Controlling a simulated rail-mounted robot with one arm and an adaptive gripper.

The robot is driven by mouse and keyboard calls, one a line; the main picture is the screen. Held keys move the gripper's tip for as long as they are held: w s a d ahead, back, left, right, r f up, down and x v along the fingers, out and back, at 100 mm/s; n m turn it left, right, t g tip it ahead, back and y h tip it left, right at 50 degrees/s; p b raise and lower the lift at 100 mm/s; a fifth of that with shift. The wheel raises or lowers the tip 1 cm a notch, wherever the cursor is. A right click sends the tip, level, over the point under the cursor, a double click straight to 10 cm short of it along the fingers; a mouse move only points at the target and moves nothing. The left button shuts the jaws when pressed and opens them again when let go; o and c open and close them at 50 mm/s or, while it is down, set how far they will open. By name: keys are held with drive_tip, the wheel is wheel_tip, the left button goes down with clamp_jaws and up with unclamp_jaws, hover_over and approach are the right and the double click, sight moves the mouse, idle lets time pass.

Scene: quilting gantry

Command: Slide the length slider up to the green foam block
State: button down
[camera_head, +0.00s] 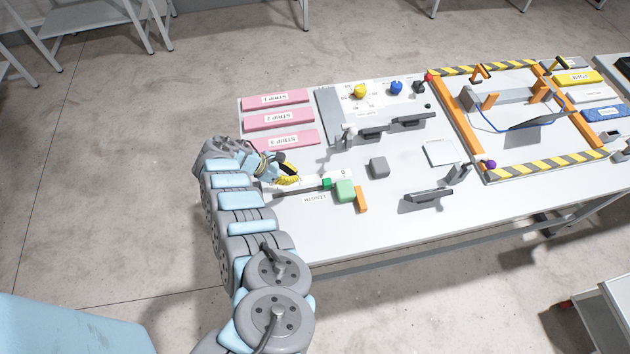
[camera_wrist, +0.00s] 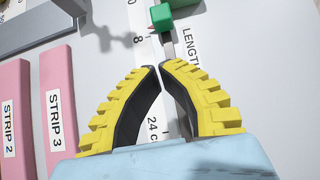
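The length slider, a small dark green block (camera_head: 327,183), sits on a thin rail along a white scale. It touches or nearly touches the pale green foam block (camera_head: 345,191) at the rail's right end; I cannot tell which. In the wrist view the slider (camera_wrist: 161,17) is ahead of my fingertips, beside the scale's 8 mark, with part of the foam block (camera_wrist: 182,3) at the top edge. My gripper (camera_head: 297,180) has yellow ribbed fingers and is over the scale, left of the slider. In the wrist view its fingertips (camera_wrist: 159,67) nearly meet, with nothing visible between them.
Pink strips (camera_head: 283,118) lie at the table's left. A grey cube (camera_head: 379,167) stands behind the foam block, and an orange bar (camera_head: 361,199) lies to its right. A grey handle (camera_head: 428,195) is further right. Open table lies around the cube.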

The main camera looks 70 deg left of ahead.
sight(315, 188)
drive_tip(key=shift+w+d+f, duration=0.15)
drive_tip(key=shift+w+d, duration=0.05)
drive_tip(key=shift+b+x, duration=1.3)
drive_tip(key=shift+x, duration=3.6)
drive_tip(key=shift+w+d, duration=0.1)
drive_tip(key=shift+w, duration=0.05)
